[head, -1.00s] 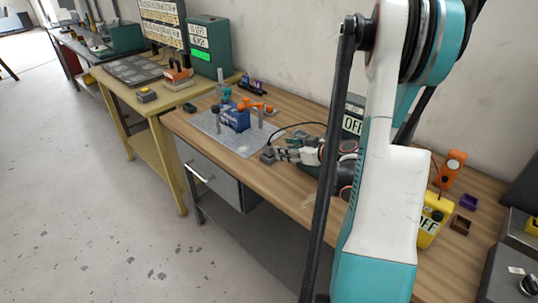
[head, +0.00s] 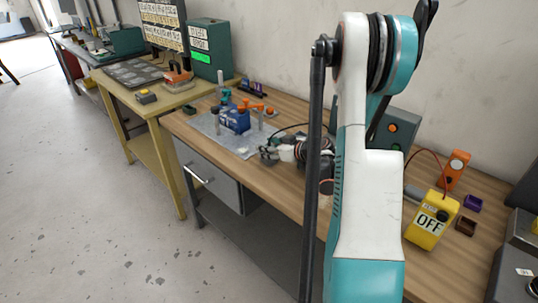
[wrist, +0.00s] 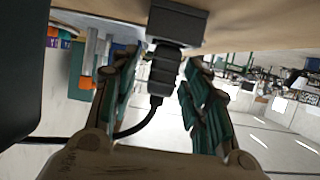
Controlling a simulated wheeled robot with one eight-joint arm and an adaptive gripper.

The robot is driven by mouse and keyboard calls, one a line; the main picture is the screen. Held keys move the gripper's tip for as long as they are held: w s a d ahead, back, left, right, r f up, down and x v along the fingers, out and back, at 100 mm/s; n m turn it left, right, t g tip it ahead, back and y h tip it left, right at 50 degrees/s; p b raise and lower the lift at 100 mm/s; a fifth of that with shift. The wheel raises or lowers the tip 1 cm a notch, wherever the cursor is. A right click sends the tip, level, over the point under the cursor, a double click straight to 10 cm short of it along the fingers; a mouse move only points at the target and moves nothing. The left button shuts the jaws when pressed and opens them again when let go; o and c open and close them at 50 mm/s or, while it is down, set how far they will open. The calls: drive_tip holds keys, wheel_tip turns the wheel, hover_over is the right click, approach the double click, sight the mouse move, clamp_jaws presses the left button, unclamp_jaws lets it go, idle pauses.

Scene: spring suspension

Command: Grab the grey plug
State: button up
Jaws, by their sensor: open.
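The grey plug (wrist: 165,70) is in the upper middle of the wrist view. Its ribbed body hangs below a dark grey block (wrist: 178,22), and a black cable runs from its end, curving left. My gripper (wrist: 160,66) is open, with one green-padded finger on each side of the plug. A gap shows between each finger and the plug. In the head view my gripper (head: 270,153) is low over the wooden bench, by the right edge of the grey plate. The plug cannot be made out there, hidden by the gripper.
A metal plate (head: 222,136) with a blue vise-like device (head: 236,120) and orange parts lies left of my gripper. A grey-green box (head: 396,130), a yellow OFF box (head: 432,217) and an orange device (head: 455,168) stand to the right. Floor at left is clear.

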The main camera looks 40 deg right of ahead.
drive_tip(key=shift+c, duration=0.3)
clamp_jaws()
drive_tip(key=shift+r, duration=0.15)
